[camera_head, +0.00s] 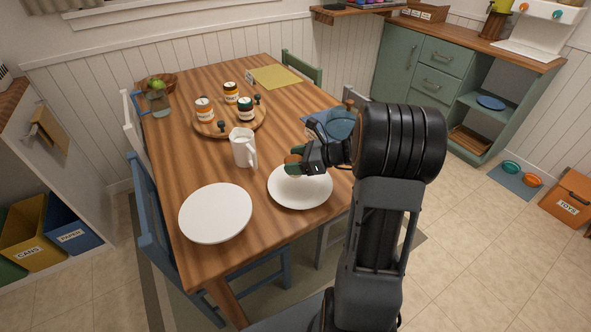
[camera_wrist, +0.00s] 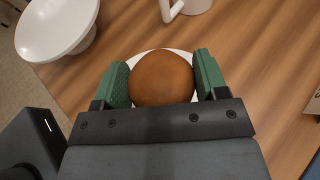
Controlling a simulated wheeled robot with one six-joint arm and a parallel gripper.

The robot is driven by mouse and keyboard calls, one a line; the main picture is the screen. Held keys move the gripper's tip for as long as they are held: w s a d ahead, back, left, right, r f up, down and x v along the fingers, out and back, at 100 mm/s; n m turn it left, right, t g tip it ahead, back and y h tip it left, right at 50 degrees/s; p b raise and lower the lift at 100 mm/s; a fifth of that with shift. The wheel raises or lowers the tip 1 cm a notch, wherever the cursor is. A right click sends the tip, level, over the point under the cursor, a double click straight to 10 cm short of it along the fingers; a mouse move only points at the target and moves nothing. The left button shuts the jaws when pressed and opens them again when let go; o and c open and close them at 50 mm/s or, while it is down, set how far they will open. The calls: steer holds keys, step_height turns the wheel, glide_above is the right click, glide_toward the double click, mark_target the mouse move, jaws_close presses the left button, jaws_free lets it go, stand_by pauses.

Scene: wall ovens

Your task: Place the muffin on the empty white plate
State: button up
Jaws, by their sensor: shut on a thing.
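My gripper (camera_head: 297,161) is shut on the brown, round-topped muffin (camera_wrist: 161,79), with one green finger pad on each side of it. In the head view only a small part of the muffin (camera_head: 291,158) shows beside the fingers. It is over the right white plate (camera_head: 302,194). I cannot tell whether it touches that plate. A bit of that plate's rim shows behind the muffin in the wrist view. The left white plate (camera_head: 216,213) is empty and lies near the table's front left; it also shows in the wrist view (camera_wrist: 52,27).
A white pitcher (camera_head: 243,148) stands just behind the plates. Behind it, a round wooden board (camera_head: 222,128) holds several jars. Chairs surround the wooden table (camera_head: 184,158). A clear strip separates the two plates.

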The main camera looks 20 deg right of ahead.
steer(key=shift+w+f, duration=0.2)
steer(key=shift+f, duration=0.1)
steer(key=shift+w+d+f+b, duration=0.1)
steer(key=shift+f+b, duration=0.35)
steer(key=shift+f, duration=1.15)
steer(key=shift+f, duration=0.2)
steer(key=o, duration=0.7)
steer(key=shift+r, duration=0.1)
